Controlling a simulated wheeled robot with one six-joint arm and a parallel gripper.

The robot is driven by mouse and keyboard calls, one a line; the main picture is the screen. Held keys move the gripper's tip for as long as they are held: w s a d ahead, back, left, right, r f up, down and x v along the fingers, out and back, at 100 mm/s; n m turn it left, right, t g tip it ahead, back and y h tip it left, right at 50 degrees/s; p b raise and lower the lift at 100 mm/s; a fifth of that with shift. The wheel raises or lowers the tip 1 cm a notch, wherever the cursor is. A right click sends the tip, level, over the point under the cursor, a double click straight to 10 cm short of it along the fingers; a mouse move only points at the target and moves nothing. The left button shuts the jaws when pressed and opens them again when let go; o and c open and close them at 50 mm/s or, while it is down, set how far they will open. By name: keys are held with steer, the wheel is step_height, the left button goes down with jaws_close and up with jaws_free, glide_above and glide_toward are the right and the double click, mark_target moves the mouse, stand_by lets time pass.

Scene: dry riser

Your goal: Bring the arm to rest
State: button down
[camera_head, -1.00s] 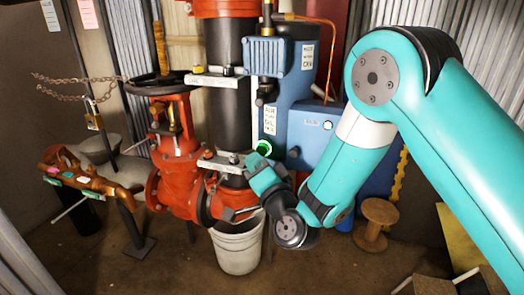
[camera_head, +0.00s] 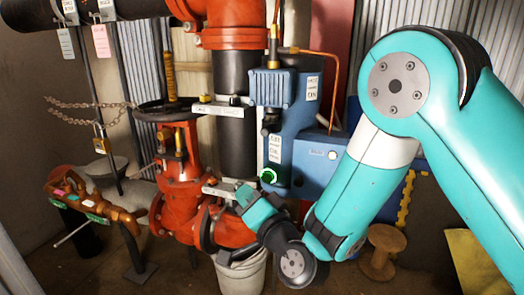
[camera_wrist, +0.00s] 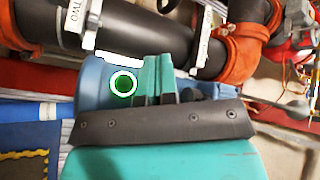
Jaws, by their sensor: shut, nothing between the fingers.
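My teal arm (camera_head: 375,150) comes in from the right and bends down to its dark wrist joint, low in the middle. My gripper (camera_head: 243,193) points up and left there, in front of the red pipe fittings and the blue unit. The same button (camera_head: 268,175) shows in the head view, just above and right of the gripper. I cannot tell whether the fingers touch anything.
A blue boxed unit (camera_head: 290,115) stands behind the gripper. A red valve with a dark handwheel (camera_head: 165,109) is to the left. A white bucket (camera_head: 240,277) sits below, a wooden spool (camera_head: 383,252) at the right. A chain with a padlock (camera_head: 101,143) hangs far left.

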steer(key=s+d+r+n+g+y, duration=0.1)
steer(key=s+r+n+g, duration=0.45)
steer(key=n+g, duration=0.2)
steer(key=s+d+n+g+h, duration=0.4)
steer(key=s+d+g+h, duration=0.4)
steer(key=s+d, duration=0.85)
step_height(320, 180, up, 18)
steer(key=s+g+p, duration=0.1)
steer(key=s+p, duration=0.2)
steer(key=p, duration=1.4)
steer(key=shift+f+y+p, duration=0.25)
steer(key=shift+y+p, duration=0.1)
steer(key=shift+y, duration=0.05)
